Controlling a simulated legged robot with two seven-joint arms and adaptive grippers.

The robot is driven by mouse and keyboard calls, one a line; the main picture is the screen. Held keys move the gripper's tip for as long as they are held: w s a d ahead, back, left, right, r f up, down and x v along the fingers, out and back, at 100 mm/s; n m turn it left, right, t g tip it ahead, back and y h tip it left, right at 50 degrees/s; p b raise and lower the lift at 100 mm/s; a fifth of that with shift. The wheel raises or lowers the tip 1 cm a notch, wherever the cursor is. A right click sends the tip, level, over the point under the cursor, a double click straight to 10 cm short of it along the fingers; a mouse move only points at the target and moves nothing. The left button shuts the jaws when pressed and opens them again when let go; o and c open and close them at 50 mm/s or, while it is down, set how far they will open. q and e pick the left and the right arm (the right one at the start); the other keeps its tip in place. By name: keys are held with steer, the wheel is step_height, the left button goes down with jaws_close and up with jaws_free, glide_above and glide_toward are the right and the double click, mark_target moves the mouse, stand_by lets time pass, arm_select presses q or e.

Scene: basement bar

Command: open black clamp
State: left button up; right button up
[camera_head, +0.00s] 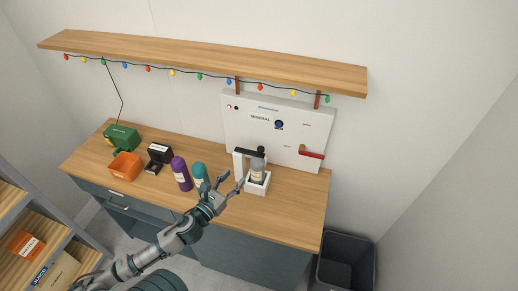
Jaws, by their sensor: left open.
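The black clamp (249,152) is a dark bar at the top of a white stand (239,165) on the wooden counter. A grey bottle with a pale label (258,169) stands in the stand's white base, beside the clamp. Whether the clamp touches the bottle is too small to tell. My left gripper (230,180) reaches in from the lower left. It is open, with its fingers just left of and in front of the bottle and below the clamp. Nothing shows between the fingers. My right gripper is not in view.
A purple bottle (181,174) and a teal bottle (199,174) stand left of the gripper. Farther left are a black device (159,154), an orange bin (125,167) and a green box (121,138). A white panel (290,145) with a red handle (312,155) stands behind. The counter's right end (300,215) is clear.

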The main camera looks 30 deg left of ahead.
arm_select(q)
steer(key=p, duration=0.1)
glide_toward(259, 152)
steer(key=w, duration=0.2)
steer(key=w+p, duration=0.1)
steer(key=w, duration=0.8)
steer(key=shift+w+d+p, duration=0.25)
steer(key=shift+w+p, duration=0.05)
steer(key=shift+w, duration=0.05)
steer(key=shift+a, duration=0.15)
jaws_close()
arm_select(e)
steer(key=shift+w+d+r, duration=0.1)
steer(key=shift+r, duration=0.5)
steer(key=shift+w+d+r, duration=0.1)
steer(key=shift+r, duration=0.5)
